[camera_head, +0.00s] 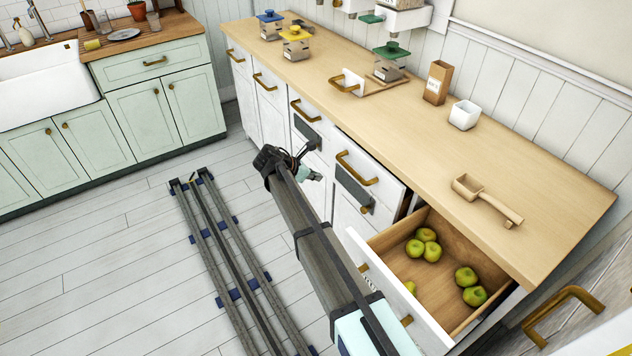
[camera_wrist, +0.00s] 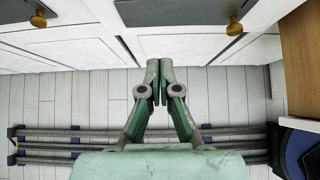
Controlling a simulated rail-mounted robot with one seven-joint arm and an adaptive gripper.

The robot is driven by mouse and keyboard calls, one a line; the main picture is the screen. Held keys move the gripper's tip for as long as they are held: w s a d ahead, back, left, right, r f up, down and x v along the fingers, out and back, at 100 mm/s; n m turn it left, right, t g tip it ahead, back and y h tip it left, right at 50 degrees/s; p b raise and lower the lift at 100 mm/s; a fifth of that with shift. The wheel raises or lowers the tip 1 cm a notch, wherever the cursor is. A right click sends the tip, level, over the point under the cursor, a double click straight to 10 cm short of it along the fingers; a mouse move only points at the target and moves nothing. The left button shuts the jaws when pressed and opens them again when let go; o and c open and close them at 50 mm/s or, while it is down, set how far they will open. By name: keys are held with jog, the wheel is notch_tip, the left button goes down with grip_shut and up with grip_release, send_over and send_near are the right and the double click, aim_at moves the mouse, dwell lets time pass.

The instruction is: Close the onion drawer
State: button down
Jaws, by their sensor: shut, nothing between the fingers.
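An open drawer (camera_head: 384,236) with a white front and wooden inside stands pulled out of the right part of the counter. It holds several round green fruits (camera_head: 425,243) that look like apples; I see no onions. A brass handle part (camera_head: 407,320) shows on its front, partly behind my arm. My gripper (camera_head: 318,176) is in front of the closed cabinets, left of the open drawer and apart from it. In the wrist view my gripper (camera_wrist: 160,82) is shut and empty, with floor below it. A brown wooden surface (camera_wrist: 304,65) shows at the right there.
White fronts with brass handles (camera_head: 357,168) and dark labels line the counter (camera_head: 420,130). A wooden scoop (camera_head: 487,200), white cup (camera_head: 464,114) and jars stand on top. Another large brass handle (camera_head: 562,315) is at lower right. Floor left of the rails (camera_head: 235,270) is clear.

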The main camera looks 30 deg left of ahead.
aim_at(347, 179)
jog(key=p+x, duration=0.1)
jog(key=x, duration=0.2)
jog(key=w+r+x, duration=0.1)
jog(key=x, duration=0.3)
jog(key=d+p+x, duration=0.1)
jog(key=x, duration=0.2)
jog(key=shift+w+d+p, duration=0.1)
jog(key=shift+w+p, duration=0.2)
jog(key=shift+w, duration=0.1)
jog(key=shift+w+d, duration=0.35)
jog(key=shift+w, duration=0.25)
